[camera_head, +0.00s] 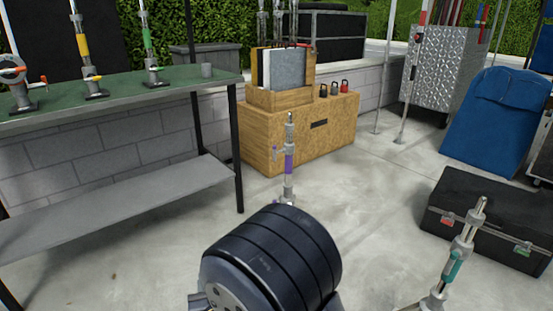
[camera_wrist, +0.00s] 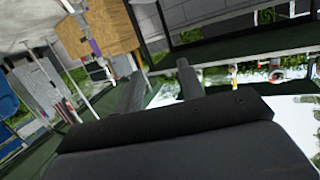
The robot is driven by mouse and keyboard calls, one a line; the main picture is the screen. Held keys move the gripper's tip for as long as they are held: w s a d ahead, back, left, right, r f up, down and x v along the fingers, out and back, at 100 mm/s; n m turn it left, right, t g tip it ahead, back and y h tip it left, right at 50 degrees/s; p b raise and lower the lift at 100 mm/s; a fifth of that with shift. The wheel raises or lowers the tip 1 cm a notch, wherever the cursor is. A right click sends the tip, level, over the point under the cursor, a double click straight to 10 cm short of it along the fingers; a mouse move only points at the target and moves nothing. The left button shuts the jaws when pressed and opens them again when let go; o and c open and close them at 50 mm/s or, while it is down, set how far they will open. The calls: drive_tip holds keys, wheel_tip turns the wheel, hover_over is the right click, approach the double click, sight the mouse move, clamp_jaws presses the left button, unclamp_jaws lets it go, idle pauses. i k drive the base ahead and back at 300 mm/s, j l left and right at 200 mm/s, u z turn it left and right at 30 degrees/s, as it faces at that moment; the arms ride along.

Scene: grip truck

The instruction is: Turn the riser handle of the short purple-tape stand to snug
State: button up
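The short purple-tape stand (camera_head: 289,163) is upright on the concrete floor in the head view, in front of the wooden cabinet. Its base is hidden behind my arm. A small handle (camera_head: 276,152) sticks out to the left of the post, near the purple band. In the wrist view, which is turned over, the purple band (camera_wrist: 94,46) shows at upper left, left of my fingers. My gripper (camera_wrist: 160,80) is open, with its two dark fingers apart and nothing seen between them. It is apart from the stand. My gripper is not visible in the head view.
A green-topped bench (camera_head: 120,95) with taped stands is at left. The wooden cabinet (camera_head: 330,135) is behind the stand. A teal-tape stand (camera_head: 455,262) and a black case (camera_head: 490,215) are at right. Floor between the stand and case is clear.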

sight(275, 152)
drive_tip(key=i+j+z, duration=0.1)
drive_tip(key=z, duration=0.35)
drive_tip(key=j+z, duration=0.15)
drive_tip(key=z, duration=0.3)
drive_tip(key=j+z, duration=0.15)
drive_tip(key=z, duration=0.3)
drive_tip(key=j+z, duration=0.2)
drive_tip(key=j, duration=0.4)
drive_tip(key=j+z, duration=0.2)
drive_tip(key=j, duration=0.45)
drive_tip(key=j+z, duration=0.25)
drive_tip(key=j, duration=0.4)
drive_tip(key=k+j+z, duration=0.2)
drive_tip(key=j, duration=0.4)
drive_tip(key=k+j, duration=0.1)
drive_tip(key=j, duration=0.65)
